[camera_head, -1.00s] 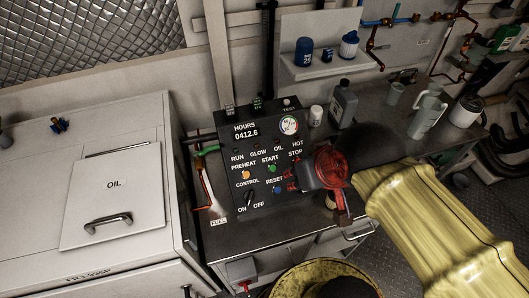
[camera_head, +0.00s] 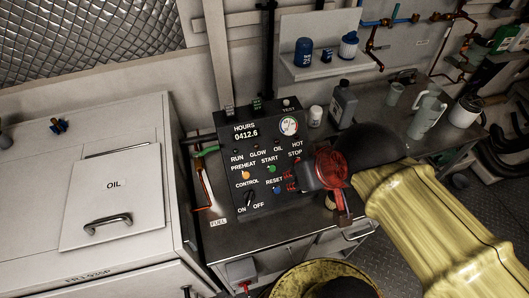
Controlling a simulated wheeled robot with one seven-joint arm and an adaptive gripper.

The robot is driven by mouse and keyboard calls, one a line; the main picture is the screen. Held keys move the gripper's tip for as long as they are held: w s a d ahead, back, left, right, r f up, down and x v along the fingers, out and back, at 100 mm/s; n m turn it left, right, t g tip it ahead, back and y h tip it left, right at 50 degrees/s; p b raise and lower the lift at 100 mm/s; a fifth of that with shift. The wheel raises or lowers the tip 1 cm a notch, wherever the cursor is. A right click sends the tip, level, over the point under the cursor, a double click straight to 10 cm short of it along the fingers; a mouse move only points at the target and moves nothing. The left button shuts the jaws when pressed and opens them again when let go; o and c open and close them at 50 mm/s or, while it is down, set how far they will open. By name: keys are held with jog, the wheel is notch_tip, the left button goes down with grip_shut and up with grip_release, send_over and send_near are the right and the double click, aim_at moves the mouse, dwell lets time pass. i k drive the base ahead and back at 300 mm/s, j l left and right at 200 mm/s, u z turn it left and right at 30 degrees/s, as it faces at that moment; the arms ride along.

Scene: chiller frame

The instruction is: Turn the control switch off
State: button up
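The control switch is a small black knob (camera_head: 249,198) low on the left of the black control panel (camera_head: 225,153), under the word CONTROL and above the labels ON and OFF. Its exact pointing direction is too small to tell. My gripper (camera_head: 291,180), dark with red parts, is at the panel's right edge, right of the blue RESET button (camera_head: 277,190). It is apart from the switch. Whether its fingers are open or shut is not clear. My yellow-covered arm comes in from the right.
A white cabinet with an OIL lid (camera_head: 118,195) stands at left. A grey bottle (camera_head: 343,103), a white cup (camera_head: 315,116) and jugs (camera_head: 429,108) stand on the counter behind my arm. A shelf (camera_head: 330,65) with blue containers is above. Green-handled piping (camera_head: 205,153) runs left of the panel.

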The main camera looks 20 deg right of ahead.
aim_at(249, 196)
jog(key=u, duration=0.4)
jog(key=k+l+u, duration=0.1)
jog(key=u, duration=0.3)
jog(key=k+u, duration=0.15)
jog(key=u, duration=0.25)
jog(key=k+u, duration=0.1)
jog(key=u, duration=0.3)
